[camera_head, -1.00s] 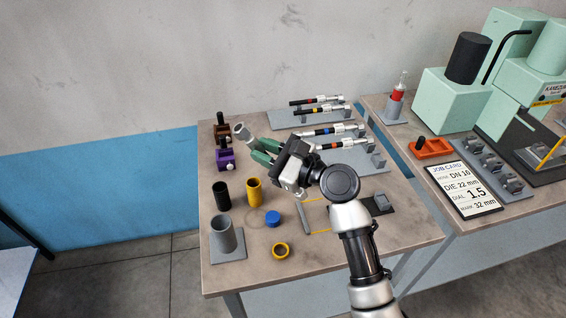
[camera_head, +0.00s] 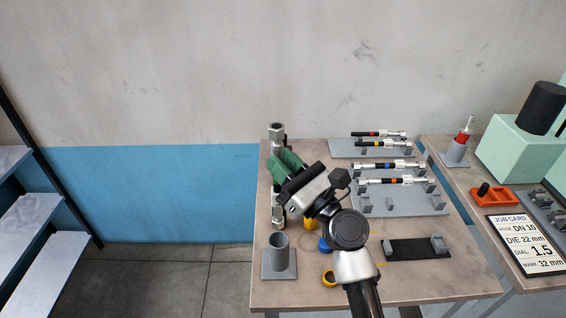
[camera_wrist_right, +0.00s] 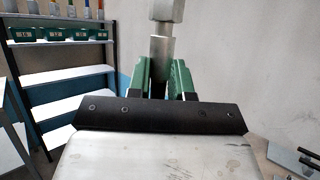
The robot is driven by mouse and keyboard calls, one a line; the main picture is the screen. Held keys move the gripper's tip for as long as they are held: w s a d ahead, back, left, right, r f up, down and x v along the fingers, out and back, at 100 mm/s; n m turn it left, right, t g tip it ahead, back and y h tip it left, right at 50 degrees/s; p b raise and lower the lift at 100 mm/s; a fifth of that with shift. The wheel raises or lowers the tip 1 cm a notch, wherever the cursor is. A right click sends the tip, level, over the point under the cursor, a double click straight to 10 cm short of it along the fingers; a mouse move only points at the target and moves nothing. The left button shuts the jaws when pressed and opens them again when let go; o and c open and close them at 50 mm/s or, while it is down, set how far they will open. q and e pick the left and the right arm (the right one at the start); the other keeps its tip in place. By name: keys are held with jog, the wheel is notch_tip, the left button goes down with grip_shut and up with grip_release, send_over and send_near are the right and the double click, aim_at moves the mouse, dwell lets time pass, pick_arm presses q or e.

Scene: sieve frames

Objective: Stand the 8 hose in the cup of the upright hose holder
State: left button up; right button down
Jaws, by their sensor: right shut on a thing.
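The hose I hold stands about upright, with a silver hex fitting (camera_head: 277,131) at its top and another silver fitting at its lower end. My right gripper (camera_head: 282,165) is shut on it with green fingers. The upright hose holder (camera_head: 279,256) is a grey cup on a square plate at the table's front left. The hose's lower end shows just above the cup's rim in the picture; the depth gap cannot be told. My left gripper is not in view.
Several other hoses lie on grey racks (camera_head: 408,203) to the right. A blue cap (camera_head: 323,244) and a yellow ring (camera_head: 328,278) are right of the holder, partly covered by my arm. A black pad (camera_head: 415,250) lies farther right. Shelves (camera_head: 30,220) stand at the left.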

jog(key=shift+f+b, duration=2)
jog(key=shift+f, duration=0.15)
notch_tip(320, 180, down, 8)
jog(key=b, duration=0.6)
jog(key=shift+r+b, duration=0.1)
jog(key=shift+b, duration=0.3)
jog(key=c, duration=0.9)
grip_release()
jog(key=shift+d, duration=0.1)
jog(key=b+v, duration=0.3)
jog(key=v, duration=0.7)
jog(key=shift+s+d, duration=0.25)
jog(key=shift+s, duration=0.05)
